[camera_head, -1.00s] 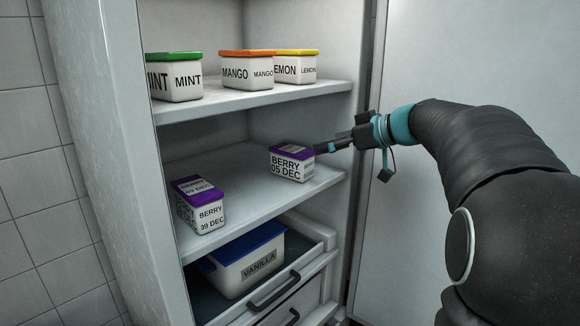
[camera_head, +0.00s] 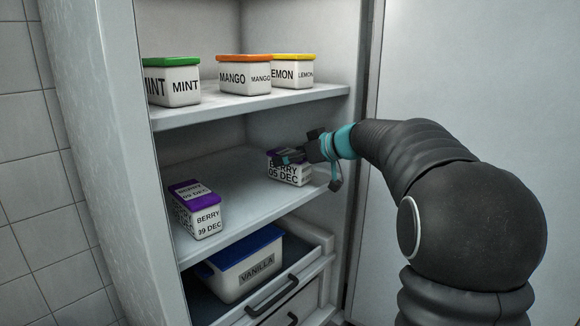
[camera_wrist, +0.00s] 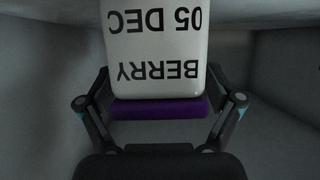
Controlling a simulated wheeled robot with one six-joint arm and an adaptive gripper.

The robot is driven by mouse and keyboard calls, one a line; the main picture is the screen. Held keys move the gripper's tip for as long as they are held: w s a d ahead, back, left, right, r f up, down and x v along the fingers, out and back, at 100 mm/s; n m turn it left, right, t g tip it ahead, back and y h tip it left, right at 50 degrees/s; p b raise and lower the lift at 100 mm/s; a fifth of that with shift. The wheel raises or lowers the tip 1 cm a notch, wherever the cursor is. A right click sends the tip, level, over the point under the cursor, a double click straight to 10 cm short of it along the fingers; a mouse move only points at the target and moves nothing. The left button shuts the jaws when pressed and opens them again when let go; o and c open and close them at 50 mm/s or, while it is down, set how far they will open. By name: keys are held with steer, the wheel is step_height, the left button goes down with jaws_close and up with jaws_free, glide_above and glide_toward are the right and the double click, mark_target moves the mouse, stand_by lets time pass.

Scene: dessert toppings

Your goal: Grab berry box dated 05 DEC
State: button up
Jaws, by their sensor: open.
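The berry box dated 05 DEC (camera_head: 284,174) stands on the middle shelf at the right, white with a purple lid. My gripper (camera_head: 283,158) is in front of its upper part and hides some of the lid and label. In the wrist view the box (camera_wrist: 155,45) appears upside down, its BERRY 05 DEC label facing the camera. The fingers of my gripper (camera_wrist: 158,100) are spread on either side of the lid end, open. I cannot tell whether they touch the box.
Another purple-lidded berry box (camera_head: 207,220), dated 09 DEC, stands at the left front of the middle shelf (camera_head: 240,180). Mint (camera_head: 185,85), mango (camera_head: 234,78) and lemon (camera_head: 283,72) boxes stand on the shelf above. A blue-lidded vanilla box (camera_head: 256,266) sits in an open drawer below.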

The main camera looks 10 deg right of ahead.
steer(key=shift+w+f, duration=0.1)
steer(key=shift+f, duration=0.05)
steer(key=c, duration=1.5)
